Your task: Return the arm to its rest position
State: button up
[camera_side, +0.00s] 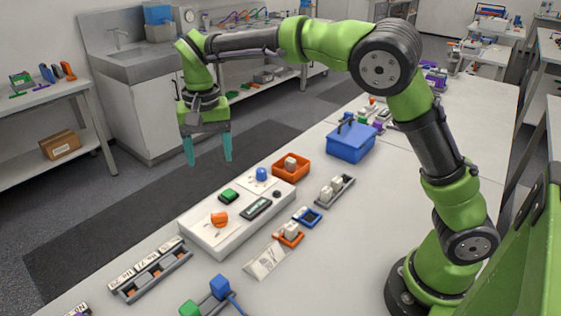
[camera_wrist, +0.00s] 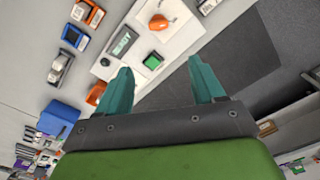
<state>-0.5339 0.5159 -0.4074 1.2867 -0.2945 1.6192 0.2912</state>
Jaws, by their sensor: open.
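My gripper (camera_side: 208,149) hangs in the air at the upper left in the side view, its two teal fingers pointing down and spread apart with nothing between them. It is above and beyond the far left edge of the table, clear of the battery cycler. The wrist view shows the same open, empty fingers (camera_wrist: 160,82). The white cycler box (camera_side: 205,237) stands on the table with an orange knob (camera_side: 219,219), a green button (camera_side: 229,195), a blue knob (camera_side: 261,174) and a small display (camera_side: 257,208). The wrist view shows the cycler (camera_wrist: 184,38) too.
An orange bin (camera_side: 303,171) and a blue lidded box (camera_side: 350,143) stand behind the cycler. Small blue and orange trays, a grey tray (camera_side: 322,199) and a long slotted rack (camera_side: 152,275) lie around it. A sink counter (camera_side: 140,118) stands across the floor. The air around my gripper is clear.

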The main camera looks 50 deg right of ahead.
jog(key=s+d+r+n+t+y, duration=0.1)
jog(key=s+d+t, duration=0.2)
jog(key=s, duration=0.8)
jog(key=s+d+r+n+t+y, duration=0.1)
jog(key=s+d, duration=0.5)
jog(key=s, duration=0.6)
jog(key=r+n+t, duration=0.1)
jog(key=t, duration=0.1)
jog(key=shift+r+t, duration=0.15)
jog(key=shift+t, duration=0.25)
jog(key=shift+s, duration=0.1)
